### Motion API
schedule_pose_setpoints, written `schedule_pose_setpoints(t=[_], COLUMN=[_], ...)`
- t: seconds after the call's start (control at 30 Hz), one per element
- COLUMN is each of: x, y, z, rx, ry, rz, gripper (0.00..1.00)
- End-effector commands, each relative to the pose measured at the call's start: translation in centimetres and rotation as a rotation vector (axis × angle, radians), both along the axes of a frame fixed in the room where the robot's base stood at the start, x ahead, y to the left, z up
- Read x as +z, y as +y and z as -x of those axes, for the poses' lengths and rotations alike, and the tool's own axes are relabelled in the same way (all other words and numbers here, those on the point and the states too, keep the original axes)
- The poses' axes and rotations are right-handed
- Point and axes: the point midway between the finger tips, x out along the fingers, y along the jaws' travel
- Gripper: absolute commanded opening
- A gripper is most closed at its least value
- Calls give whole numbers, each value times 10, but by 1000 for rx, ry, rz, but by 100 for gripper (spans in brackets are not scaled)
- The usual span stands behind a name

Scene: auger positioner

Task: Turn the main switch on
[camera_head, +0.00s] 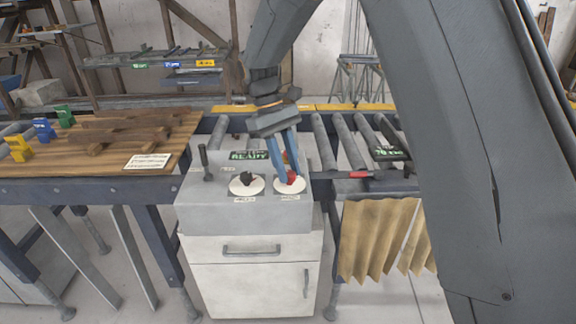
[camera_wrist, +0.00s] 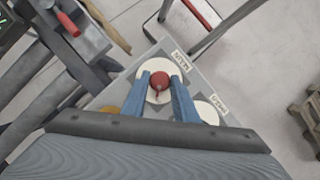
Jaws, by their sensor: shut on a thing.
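The red rotary switch (camera_head: 291,178) sits on a white round plate on top of the grey control box (camera_head: 240,216), at its right side. In the wrist view the red knob (camera_wrist: 159,80) lies between my two blue fingers, with a small pointer towards me. My gripper (camera_head: 289,180) points down from above and is shut on this knob; it also shows in the wrist view (camera_wrist: 160,84).
A black knob (camera_head: 247,179) on its own white plate is just left of the red one. A black lever (camera_head: 204,163) stands at the box's left, and a green-lettered display (camera_head: 248,155) is behind. A wooden table (camera_head: 60,165) stands left; rollers (camera_head: 335,140) run behind.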

Motion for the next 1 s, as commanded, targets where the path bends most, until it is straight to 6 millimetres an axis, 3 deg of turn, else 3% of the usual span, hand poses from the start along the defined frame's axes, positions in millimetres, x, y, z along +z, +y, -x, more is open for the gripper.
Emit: schedule_pose_setpoints(t=[0.73,0.77,0.83,1.0], x=[1,1,1,0], y=[1,1,1,1], z=[0,0,0,0], rx=[83,83,82,82], ry=[-3,-3,-3,-2], rz=[-1,-1,-2,-1], gripper=[4,31,43,44])
